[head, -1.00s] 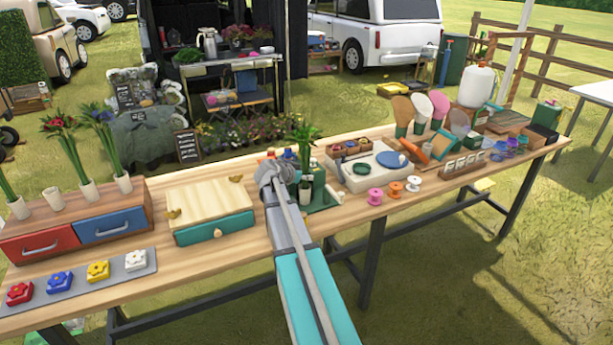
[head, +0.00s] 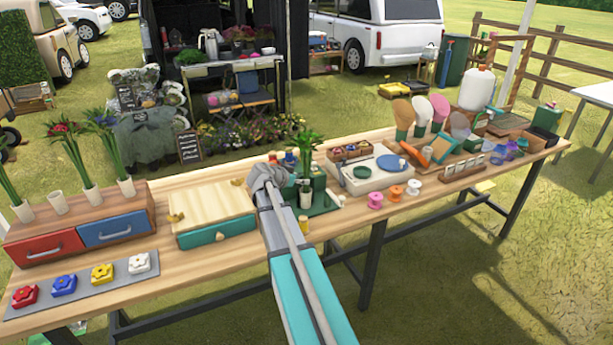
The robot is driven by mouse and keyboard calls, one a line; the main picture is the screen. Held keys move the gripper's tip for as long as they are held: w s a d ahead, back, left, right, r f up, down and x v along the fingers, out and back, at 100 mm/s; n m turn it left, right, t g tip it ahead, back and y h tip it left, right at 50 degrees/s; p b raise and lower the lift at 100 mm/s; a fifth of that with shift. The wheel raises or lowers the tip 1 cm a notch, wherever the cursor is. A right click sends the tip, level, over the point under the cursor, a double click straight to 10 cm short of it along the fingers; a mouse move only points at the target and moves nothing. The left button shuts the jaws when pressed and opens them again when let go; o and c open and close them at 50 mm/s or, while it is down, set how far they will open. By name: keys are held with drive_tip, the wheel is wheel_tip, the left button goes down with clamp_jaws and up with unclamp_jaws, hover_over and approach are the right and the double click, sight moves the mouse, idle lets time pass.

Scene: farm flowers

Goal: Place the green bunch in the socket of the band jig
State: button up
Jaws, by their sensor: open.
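The green bunch (head: 308,146) stands upright, leafy at the top, at the green band jig (head: 324,208) near the table's middle. Its lower stems run down among the jig's green parts, and I cannot tell whether they sit in the socket. My gripper (head: 268,177) is the grey end of my arm, just left of the bunch and apart from its leaves. It is open; its fingertips are hard to make out from behind. My arm hides the left part of the jig.
A wooden box with a teal drawer (head: 216,234) stands left of my arm. A red and blue drawer unit (head: 78,228) with flower bunches is farther left. Pink, orange and white spools (head: 395,193) and a pale tray (head: 362,180) lie to the right. Table front is clear beside the spools.

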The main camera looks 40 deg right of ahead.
drive_tip(key=p+v, duration=0.3)
drive_tip(key=v, duration=0.5)
drive_tip(key=shift+a, duration=0.1)
idle(0.4)
drive_tip(key=s+a+f+n+y, duration=0.3)
drive_tip(key=s+a+n+y, duration=0.1)
drive_tip(key=a, duration=0.6)
drive_tip(key=s+a+f+n+g+y, duration=0.1)
drive_tip(key=s+a+f+n+y, duration=0.2)
drive_tip(key=s+a+n, duration=0.3)
drive_tip(key=s+a+f+n+g+y, duration=0.1)
drive_tip(key=s+a+f+n+y, duration=0.2)
drive_tip(key=a, duration=1.3)
drive_tip(key=s+n+y, duration=0.2)
drive_tip(key=n, duration=0.1)
drive_tip(key=shift+f, duration=0.3)
drive_tip(key=shift+s, duration=0.1)
